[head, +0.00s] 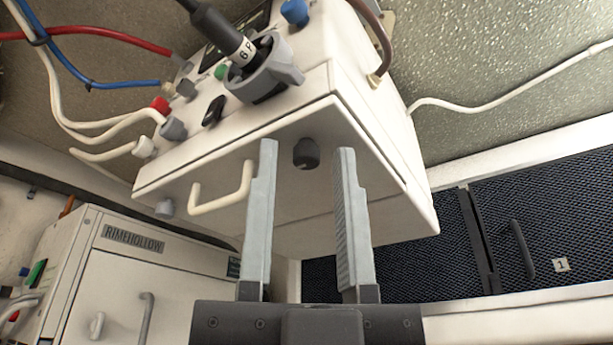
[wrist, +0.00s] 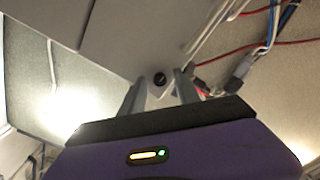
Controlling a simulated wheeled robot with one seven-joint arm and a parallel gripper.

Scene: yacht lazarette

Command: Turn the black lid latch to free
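The black lid latch (head: 306,153) is a small round knob on the angled front lid (head: 222,218) of the white unit. In the head view it shows between the tips of my gripper (head: 306,146). My gripper is open, with its two grey fingers apart and nothing between them. The latch also shows in the wrist view (wrist: 160,79), between and beyond the fingertips (wrist: 158,80). I cannot tell how much depth separates the fingertips from the latch, and no contact is visible. The latch's turn position is too small to read.
A cream handle (head: 221,190) sticks out of the lid left of my fingers. A large grey connector (head: 262,75) with a black cable sits above. Red, blue and white cables run at upper left. A RIMEHOLLOW box (head: 133,239) stands lower left, and dark mesh panels (head: 545,220) lie right.

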